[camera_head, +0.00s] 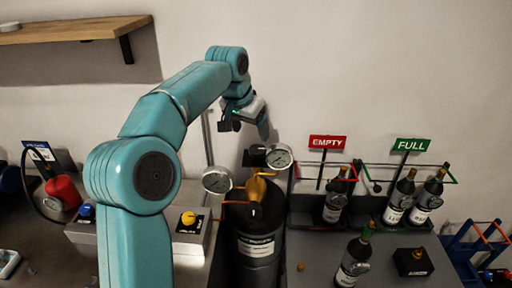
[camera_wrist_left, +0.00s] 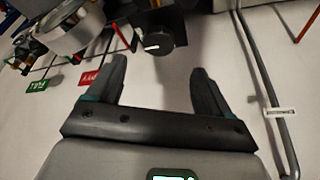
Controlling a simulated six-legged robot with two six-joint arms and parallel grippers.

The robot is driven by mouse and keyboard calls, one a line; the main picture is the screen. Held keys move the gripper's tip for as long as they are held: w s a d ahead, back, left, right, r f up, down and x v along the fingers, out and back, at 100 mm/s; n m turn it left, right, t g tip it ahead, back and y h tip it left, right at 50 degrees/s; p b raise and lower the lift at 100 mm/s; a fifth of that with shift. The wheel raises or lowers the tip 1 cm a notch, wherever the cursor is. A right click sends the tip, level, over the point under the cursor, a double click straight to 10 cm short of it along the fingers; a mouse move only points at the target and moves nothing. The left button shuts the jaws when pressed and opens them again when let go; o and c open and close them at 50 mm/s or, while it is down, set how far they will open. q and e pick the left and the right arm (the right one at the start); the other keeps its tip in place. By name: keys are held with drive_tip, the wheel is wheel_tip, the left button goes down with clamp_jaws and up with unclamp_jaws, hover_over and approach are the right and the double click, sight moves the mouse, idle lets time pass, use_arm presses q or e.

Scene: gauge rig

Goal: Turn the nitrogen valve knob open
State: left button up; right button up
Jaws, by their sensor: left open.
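A black knob with a white pointer line (camera_wrist_left: 153,44) shows in the left wrist view, on a dark box. It seems to be the valve knob; no nitrogen label is readable. In the head view a small dark box (camera_head: 255,157) sits on the wall behind the gauges, with its knob face hard to make out. My left gripper (camera_wrist_left: 157,70) is open and empty. Its fingertips point toward the knob, which appears between and beyond them, apart from both. In the head view the left gripper (camera_head: 246,124) hangs just above the dark box. My right gripper is not in view.
A dark cylinder (camera_head: 259,248) with a brass regulator (camera_head: 257,189) and two round gauges (camera_head: 216,180) stands below. Bottles stand under EMPTY (camera_head: 327,142) and FULL (camera_head: 411,145) signs at right. A grey pipe (camera_wrist_left: 263,90) runs up the wall beside the gripper.

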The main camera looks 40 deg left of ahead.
sight(257, 149)
use_arm(q)
drive_tip(key=x, duration=0.8)
drive_tip(key=shift+w+d+f, duration=0.1)
drive_tip(key=shift+w+f, duration=0.15)
drive_tip(key=shift+f, duration=0.05)
drive_tip(key=shift+s+r, duration=0.1)
drive_tip(key=shift+s, duration=0.1)
drive_tip(key=shift+c, duration=0.9)
drive_tip(key=shift+w, duration=0.1)
drive_tip(key=c, duration=0.9)
